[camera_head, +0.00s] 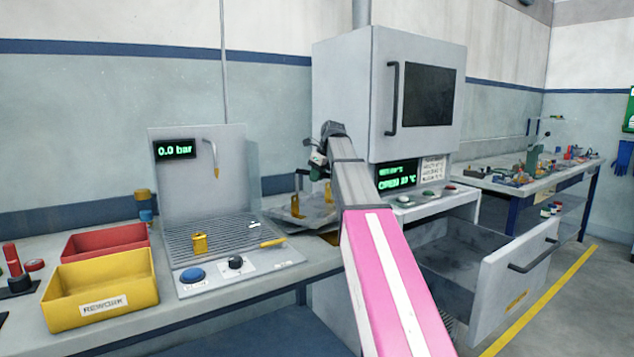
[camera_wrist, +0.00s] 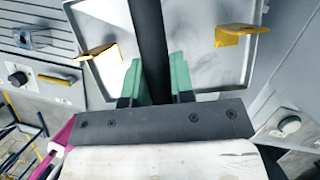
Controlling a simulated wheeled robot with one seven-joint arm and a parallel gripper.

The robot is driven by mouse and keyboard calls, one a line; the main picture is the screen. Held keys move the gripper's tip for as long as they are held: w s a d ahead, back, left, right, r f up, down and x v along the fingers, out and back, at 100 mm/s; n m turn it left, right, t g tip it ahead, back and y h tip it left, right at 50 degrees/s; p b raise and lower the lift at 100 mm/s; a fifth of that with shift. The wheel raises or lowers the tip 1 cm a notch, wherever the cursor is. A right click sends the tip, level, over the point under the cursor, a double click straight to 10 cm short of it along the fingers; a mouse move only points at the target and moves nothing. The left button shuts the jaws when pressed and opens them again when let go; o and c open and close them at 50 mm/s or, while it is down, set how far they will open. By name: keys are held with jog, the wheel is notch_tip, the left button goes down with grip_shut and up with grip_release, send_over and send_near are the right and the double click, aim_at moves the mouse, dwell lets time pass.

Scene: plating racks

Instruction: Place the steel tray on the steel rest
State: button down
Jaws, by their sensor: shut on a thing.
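The steel tray (camera_head: 318,214) is a shallow grey pan with a raised rim and two yellow brackets, at the right end of the bench beside the slatted washing station. It fills much of the wrist view (camera_wrist: 212,92), with one bracket each side. My gripper (camera_head: 318,158) is above the tray. In the wrist view, its green fingers (camera_wrist: 158,80) are shut on a dark upright bar (camera_wrist: 150,40) that runs over the tray's middle. My arm hides part of the tray in the head view. I cannot tell whether the tray touches what is below, nor make out the steel rest.
A slatted station (camera_head: 215,237) with a knob panel stands left of the tray, with yellow (camera_head: 100,285) and red (camera_head: 105,241) bins further left. A grey cabinet (camera_head: 345,90) stands behind my arm. An open drawer (camera_head: 500,275) juts out at right. A cluttered bench (camera_head: 545,172) is beyond.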

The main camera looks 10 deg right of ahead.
jog(key=shift+f, duration=1)
jog(key=c, duration=1)
grip_release()
jog(key=v, duration=1.2)
